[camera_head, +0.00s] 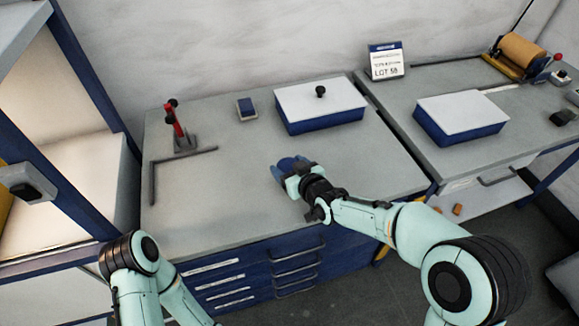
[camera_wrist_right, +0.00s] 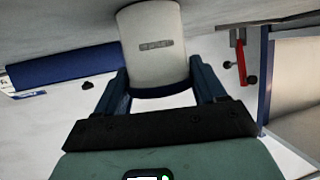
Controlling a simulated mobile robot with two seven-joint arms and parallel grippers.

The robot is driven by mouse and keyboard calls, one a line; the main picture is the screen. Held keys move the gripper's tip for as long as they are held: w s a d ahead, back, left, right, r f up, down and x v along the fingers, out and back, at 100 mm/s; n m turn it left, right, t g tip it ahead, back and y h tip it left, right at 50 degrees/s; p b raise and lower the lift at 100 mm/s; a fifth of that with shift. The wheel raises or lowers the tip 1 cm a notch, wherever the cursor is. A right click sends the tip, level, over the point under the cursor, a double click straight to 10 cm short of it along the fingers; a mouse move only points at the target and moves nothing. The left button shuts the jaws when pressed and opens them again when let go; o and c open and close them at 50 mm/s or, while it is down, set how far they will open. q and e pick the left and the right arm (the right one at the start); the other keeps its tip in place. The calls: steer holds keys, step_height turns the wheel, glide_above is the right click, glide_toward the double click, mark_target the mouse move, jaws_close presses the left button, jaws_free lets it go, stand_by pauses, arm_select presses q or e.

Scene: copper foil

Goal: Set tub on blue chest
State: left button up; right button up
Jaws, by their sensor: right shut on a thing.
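My right gripper (camera_head: 290,166) is over the middle of the grey bench top, with its blue fingers pointing away from me. In the right wrist view, my right gripper (camera_wrist_right: 163,95) is shut on a pale grey-white tub (camera_wrist_right: 152,45) with a small dark label. The head view does not show the tub clearly behind the gripper. A blue chest (camera_head: 325,121) with a white lid and black knob stands behind and to the right of the gripper, apart from it. Its blue side (camera_wrist_right: 68,66) shows upside down in the right wrist view. My left gripper is out of view.
A second white-topped blue box (camera_head: 462,127) stands on the right bench. A red clamp (camera_head: 177,125), an L-shaped square (camera_head: 183,165) and a small dark block (camera_head: 247,109) lie around the back left. A LOT sign (camera_head: 386,62) stands behind. The front bench top is clear.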

steer(key=o, duration=1)
steer(key=shift+o, duration=0.2)
steer(key=shift+r+p, duration=0.25)
steer(key=shift+p, duration=0.05)
steer(key=v, duration=1.2)
steer(key=shift+b, duration=0.35)
steer(key=shift+f, duration=0.2)
